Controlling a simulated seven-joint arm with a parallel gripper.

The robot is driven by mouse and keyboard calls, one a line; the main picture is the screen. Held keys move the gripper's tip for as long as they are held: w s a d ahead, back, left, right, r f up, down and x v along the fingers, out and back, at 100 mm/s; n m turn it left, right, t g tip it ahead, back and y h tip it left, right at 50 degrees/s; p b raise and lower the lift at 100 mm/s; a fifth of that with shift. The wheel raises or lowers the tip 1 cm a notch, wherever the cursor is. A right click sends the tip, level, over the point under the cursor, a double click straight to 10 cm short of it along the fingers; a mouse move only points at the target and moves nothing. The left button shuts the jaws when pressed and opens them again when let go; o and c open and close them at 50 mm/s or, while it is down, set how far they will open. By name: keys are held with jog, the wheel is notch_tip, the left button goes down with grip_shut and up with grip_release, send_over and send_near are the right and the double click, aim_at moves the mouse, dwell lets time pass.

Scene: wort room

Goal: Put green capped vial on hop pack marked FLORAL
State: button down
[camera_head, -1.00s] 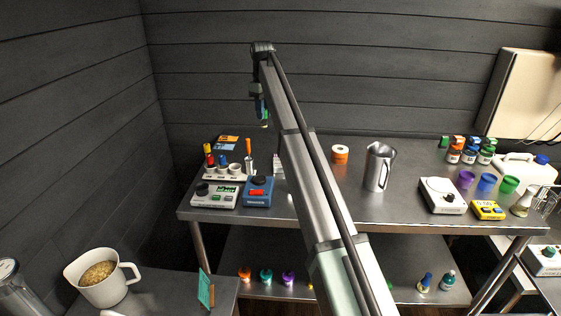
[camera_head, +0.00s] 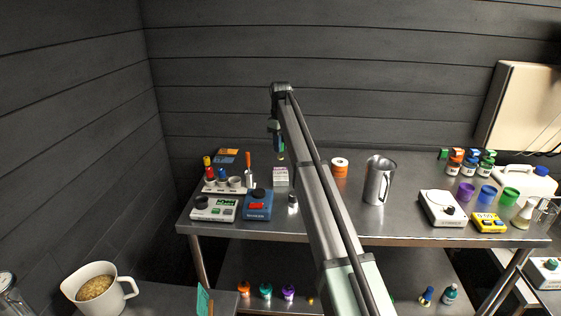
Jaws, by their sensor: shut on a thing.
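My gripper (camera_head: 279,149) hangs from the arm's end, pointing down above the back of the steel table. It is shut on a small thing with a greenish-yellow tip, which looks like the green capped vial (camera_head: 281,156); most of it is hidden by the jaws. It is in the air, above and behind the white box. Flat orange and blue packs (camera_head: 226,156), which look like hop packs, lie at the table's back left, to the left of my gripper. Their print is too small to read, so I cannot tell which is FLORAL.
A holder with bottles and an orange-handled tool (camera_head: 248,165) stands near the packs. The white box (camera_head: 281,177), orange tape roll (camera_head: 340,167) and steel jug (camera_head: 378,181) stand near my arm. A blue device (camera_head: 258,204) sits at the front.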

aim_at(281, 159)
jog(key=shift+f, duration=3.1)
jog(key=c, duration=0.9)
grip_release()
jog(key=shift+f, duration=0.1)
jog(key=shift+o, duration=0.2)
notch_tip(281, 159, up, 12)
jog(key=shift+r, duration=0.15)
